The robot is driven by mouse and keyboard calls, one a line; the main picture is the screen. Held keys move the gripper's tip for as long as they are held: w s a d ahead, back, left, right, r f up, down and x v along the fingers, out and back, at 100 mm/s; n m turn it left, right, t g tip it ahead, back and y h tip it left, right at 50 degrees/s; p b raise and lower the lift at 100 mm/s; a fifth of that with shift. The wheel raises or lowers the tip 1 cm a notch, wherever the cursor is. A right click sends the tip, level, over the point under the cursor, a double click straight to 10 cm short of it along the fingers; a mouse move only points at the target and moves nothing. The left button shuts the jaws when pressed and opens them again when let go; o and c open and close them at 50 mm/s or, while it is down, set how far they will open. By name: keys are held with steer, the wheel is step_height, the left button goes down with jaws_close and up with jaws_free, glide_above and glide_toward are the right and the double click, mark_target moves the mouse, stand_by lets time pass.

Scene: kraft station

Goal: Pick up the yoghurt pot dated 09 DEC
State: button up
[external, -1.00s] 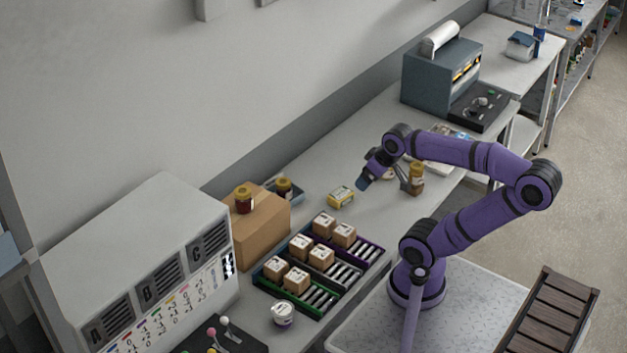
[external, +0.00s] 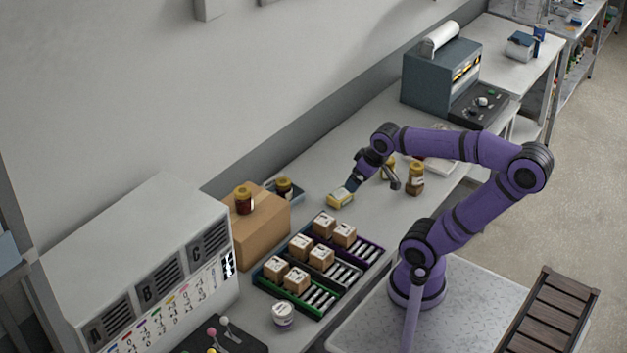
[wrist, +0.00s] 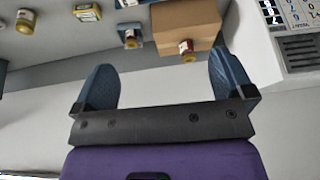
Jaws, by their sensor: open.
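In the wrist view my gripper (wrist: 160,72) is open and empty, with both blue fingers spread. The white pot is not visible in the wrist view.
Crates (external: 330,303) with several small cartons lie mid-bench. A cardboard box (external: 268,221) with a yellow-lidded jar (external: 243,200) on it stands behind. Another jar (external: 284,188) is beside it. A brown jar (external: 415,178) stands right of my gripper.

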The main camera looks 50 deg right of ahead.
steer(key=w+a+f+g, duration=0.2)
steer(key=w+a+f, duration=0.3)
steer(key=w+a, duration=0.2)
steer(key=n+g, duration=0.2)
steer(key=g, duration=0.1)
glide_above(282, 308)
step_height(282, 308, down, 21)
steer(key=shift+r, duration=0.1)
steer(key=shift+f, duration=5.05)
steer(key=c, duration=0.9)
steer(key=shift+c, duration=0.2)
